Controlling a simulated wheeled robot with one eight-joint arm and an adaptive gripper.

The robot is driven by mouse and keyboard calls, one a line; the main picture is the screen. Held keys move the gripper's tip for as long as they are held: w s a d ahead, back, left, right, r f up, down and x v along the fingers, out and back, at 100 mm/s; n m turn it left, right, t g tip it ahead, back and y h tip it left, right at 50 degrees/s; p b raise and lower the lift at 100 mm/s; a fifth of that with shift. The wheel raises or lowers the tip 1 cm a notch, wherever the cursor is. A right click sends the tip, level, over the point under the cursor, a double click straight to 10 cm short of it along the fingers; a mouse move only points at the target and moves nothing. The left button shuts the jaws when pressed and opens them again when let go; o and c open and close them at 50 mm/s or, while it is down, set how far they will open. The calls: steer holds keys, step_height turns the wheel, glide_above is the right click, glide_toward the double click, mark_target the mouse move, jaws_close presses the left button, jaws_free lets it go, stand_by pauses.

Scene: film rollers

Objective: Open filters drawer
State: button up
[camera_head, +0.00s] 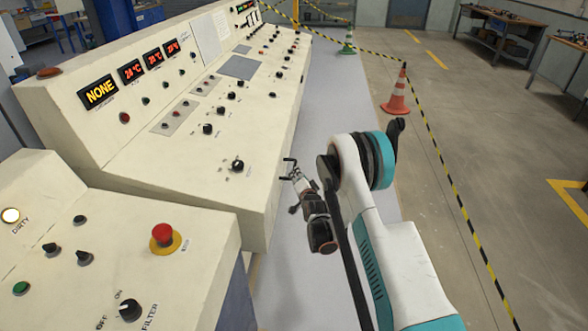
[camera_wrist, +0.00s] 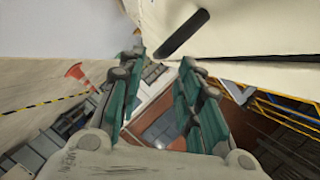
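My gripper (camera_head: 289,169) is beside the right end of the cream control console (camera_head: 170,195), low near its side face. In the wrist view its two teal-padded fingers (camera_wrist: 161,62) are spread apart with nothing between them. A dark bar (camera_wrist: 182,34), which looks like a handle, stands out against a cream panel (camera_wrist: 260,28) just beyond the fingertips. The fingers do not visibly close on it. No filters drawer front can be made out in the head view; the console's side face is mostly hidden by its top.
A lower console section with a red emergency button (camera_head: 163,236) and a filter knob (camera_head: 130,310) is at the front left. An orange traffic cone (camera_head: 397,92) and striped tape border the walkway. Grey floor (camera_head: 325,100) beside the console is clear.

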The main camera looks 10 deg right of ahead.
steer(key=b+x, duration=0.2)
steer(key=x, duration=0.6)
steer(key=shift+f, duration=0.1)
jaws_close()
